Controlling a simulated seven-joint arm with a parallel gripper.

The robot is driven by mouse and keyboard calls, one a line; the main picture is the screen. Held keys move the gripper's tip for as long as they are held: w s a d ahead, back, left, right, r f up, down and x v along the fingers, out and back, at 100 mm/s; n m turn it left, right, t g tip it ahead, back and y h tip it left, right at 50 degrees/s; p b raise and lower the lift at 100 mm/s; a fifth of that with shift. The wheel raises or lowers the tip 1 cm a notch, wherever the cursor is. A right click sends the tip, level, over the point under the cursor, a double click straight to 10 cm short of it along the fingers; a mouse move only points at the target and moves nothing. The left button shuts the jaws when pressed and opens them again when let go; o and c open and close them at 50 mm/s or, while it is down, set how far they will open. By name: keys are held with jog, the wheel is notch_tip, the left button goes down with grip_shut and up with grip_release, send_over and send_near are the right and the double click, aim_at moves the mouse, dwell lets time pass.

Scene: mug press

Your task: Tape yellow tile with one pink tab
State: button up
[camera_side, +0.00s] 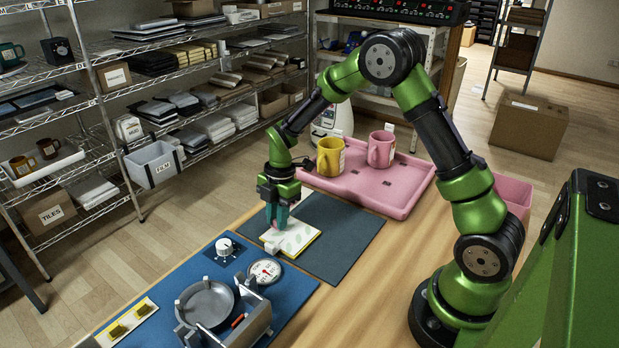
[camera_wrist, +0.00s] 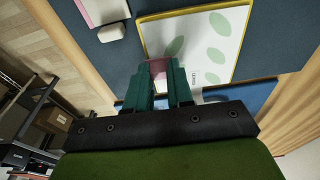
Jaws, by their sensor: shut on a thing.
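The yellow tile (camera_side: 313,238) lies on the dark mat, with a white sheet printed with green leaves (camera_wrist: 208,40) on it. Its yellow rim (camera_wrist: 190,10) shows in the wrist view. My gripper (camera_side: 272,222) points down at the tile's near left edge. In the wrist view its teal fingers (camera_wrist: 161,72) are shut on a small pink tab (camera_wrist: 158,67), which is over or against the sheet's edge. I cannot tell whether the tab touches the sheet. A small printed label (camera_wrist: 194,77) is on the sheet near the fingers.
A white block (camera_wrist: 111,32) and a pink-edged white piece (camera_wrist: 101,10) lie beside the tile. A press with a round grey plate (camera_side: 207,303), a dial (camera_side: 265,271) and a knob (camera_side: 224,246) stand on the blue mat. A pink tray (camera_side: 372,190) holds yellow (camera_side: 330,157) and pink (camera_side: 381,149) mugs.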

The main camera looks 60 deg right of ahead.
jog(key=o, duration=0.9)
jog(key=shift+c, duration=0.2)
jog(key=shift+r, duration=0.1)
notch_tip(320, 180, up, 16)
jog(key=d, duration=0.3)
jog(key=s+a+r+m+t, duration=0.3)
jog(key=s+a+m, duration=0.1)
jog(key=s+m, duration=0.6)
jog(key=s+a+r+m+t, duration=0.3)
jog(key=s+a+m+t, duration=0.1)
jog(key=s+m, duration=0.6)
jog(key=shift+r+m, duration=0.3)
jog(key=shift+m, duration=0.6)
